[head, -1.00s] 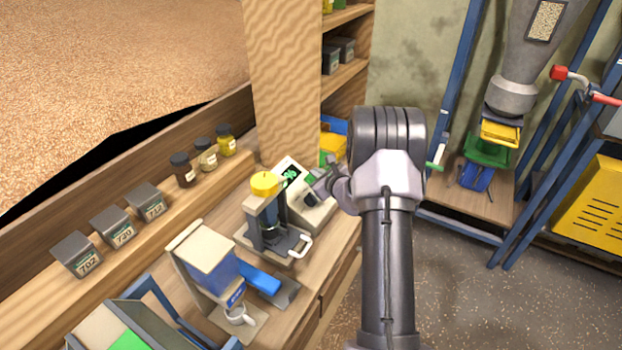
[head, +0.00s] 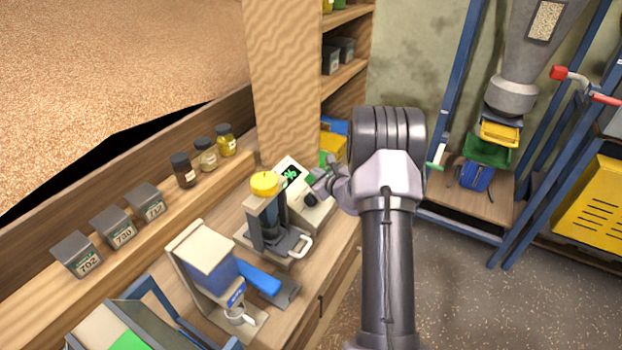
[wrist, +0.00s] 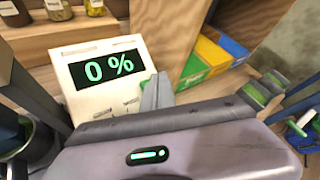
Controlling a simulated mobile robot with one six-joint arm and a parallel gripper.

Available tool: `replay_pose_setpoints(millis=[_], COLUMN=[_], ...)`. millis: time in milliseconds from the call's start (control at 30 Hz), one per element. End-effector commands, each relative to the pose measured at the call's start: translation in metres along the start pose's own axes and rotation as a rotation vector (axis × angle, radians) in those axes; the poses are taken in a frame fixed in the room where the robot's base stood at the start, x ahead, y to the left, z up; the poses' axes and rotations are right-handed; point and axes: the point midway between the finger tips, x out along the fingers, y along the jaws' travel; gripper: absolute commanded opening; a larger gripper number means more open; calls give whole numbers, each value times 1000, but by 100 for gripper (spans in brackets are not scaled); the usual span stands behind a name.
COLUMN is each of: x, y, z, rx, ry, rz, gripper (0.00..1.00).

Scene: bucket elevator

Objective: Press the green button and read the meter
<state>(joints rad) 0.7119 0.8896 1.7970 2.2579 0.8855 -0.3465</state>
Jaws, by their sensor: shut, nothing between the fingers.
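The meter (head: 318,213) is a pale box at the back of the bench, beside the wooden post. Its dark display (wrist: 107,66) shows "0 %" in green digits in the wrist view. The display also shows in the head view, too small there to read surely. My gripper (wrist: 156,92) is shut and empty, with its fingertips over the right part of the meter's face. In the head view my gripper (head: 320,183) is at the meter's right side. I cannot tell whether it touches the meter.
A press-like device with a yellow top (head: 264,184) stands just left of the meter. A blue and cream machine (head: 210,262) is nearer. Jars (head: 207,155) and grey numbered boxes (head: 115,228) line the ledge. Coloured bins (wrist: 205,57) sit right of the post.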

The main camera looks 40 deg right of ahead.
Motion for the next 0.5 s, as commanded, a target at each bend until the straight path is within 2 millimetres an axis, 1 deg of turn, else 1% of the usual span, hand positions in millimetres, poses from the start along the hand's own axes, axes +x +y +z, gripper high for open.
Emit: replay_pose_setpoints(millis=[300, 500], x=[6, 6], y=[4, 4], z=[-6, -4], rx=[0, 0], ry=[0, 0], rz=[0, 0], gripper=[0, 0])
